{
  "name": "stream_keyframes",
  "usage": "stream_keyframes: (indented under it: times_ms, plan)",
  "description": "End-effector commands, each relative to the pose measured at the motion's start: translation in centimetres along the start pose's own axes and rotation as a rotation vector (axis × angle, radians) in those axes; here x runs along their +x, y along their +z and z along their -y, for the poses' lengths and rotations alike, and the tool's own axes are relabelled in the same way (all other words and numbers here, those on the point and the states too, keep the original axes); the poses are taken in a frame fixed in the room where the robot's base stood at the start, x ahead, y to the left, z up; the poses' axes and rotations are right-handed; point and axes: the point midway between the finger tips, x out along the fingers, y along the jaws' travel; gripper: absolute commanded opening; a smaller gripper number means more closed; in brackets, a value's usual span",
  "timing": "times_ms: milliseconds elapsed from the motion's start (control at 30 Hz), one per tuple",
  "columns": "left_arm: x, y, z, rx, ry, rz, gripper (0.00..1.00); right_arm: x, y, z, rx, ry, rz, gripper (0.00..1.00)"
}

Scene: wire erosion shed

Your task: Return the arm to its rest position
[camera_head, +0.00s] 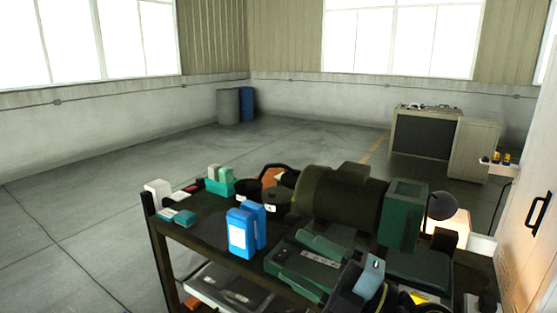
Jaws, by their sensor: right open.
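My right gripper (364,284) shows at the bottom, right of centre, as dark parts in front of the cart. It is open. A light blue piece shows between its dark parts; I cannot tell whether it belongs to the gripper or lies behind it. Most of the right arm is out of frame. My left gripper is not in view.
A dark cart (195,243) fills the lower middle. It bears blue containers (240,233), a teal rack (219,184), a large dark green cylindrical machine (335,200) and green cases (306,268). A cabinet (540,185) stands close at right. The floor at left is clear.

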Motion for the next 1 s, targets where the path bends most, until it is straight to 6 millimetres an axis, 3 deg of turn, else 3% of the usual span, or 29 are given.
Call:
stream_keyframes:
  times_ms: [133, 267, 367, 500, 600, 733, 1000]
  plan:
    - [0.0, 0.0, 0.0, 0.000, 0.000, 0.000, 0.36, -2.9, 2.7, -2.7, 0.211, 0.280, 0.264, 0.62]
    - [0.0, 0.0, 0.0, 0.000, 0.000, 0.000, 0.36, -7.5, 6.1, -2.2, 0.403, 0.432, 0.558, 0.62]
    - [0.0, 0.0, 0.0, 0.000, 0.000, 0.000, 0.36, -11.8, 8.2, 0.3, 0.558, 0.481, 0.808, 0.62]
    - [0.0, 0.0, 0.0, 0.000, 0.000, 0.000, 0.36, -18.4, 8.8, 6.0, 0.787, 0.448, 1.163, 0.62]
    - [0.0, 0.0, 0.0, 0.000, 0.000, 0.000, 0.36, -22.8, 7.2, 10.7, 0.950, 0.355, 1.395, 0.62]
    - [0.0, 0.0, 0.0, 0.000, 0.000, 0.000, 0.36, -26.9, 3.5, 15.7, 1.129, 0.192, 1.614, 0.62]
    - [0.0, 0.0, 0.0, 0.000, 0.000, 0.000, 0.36, -31.8, -5.2, 21.3, 1.401, -0.168, 1.861, 0.62]
